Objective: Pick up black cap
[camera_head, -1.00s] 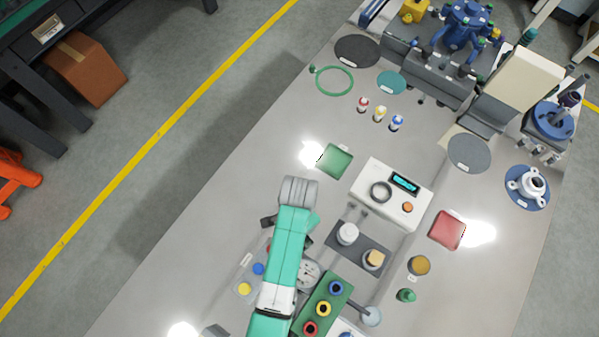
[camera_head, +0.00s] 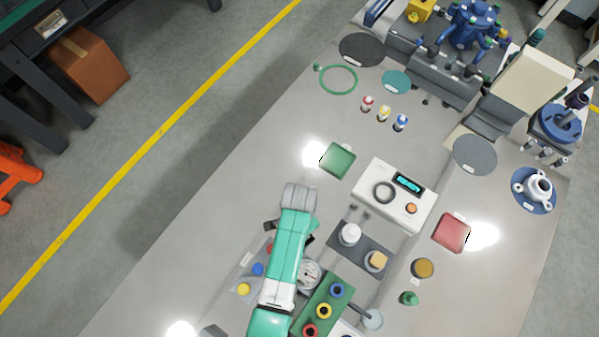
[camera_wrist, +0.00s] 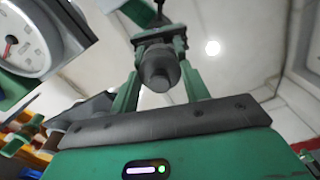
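In the wrist view a dark grey-black cylindrical piece, which looks like the black cap (camera_wrist: 158,70), sits between the fingers of my gripper (camera_wrist: 160,48). The green fingers lie close against it on both sides with no clear gap, so my gripper looks shut on it. The cap's far side is hidden, and I cannot tell whether it touches the surface behind it. In the head view my arm covers the cap and most of my gripper.
A pressure gauge (camera_wrist: 25,40) is close by at the wrist view's upper left; it also shows beside my arm (camera_head: 309,274). A green block with coloured rings (camera_head: 323,304) and a dark tray with jars (camera_head: 361,247) lie right of my arm.

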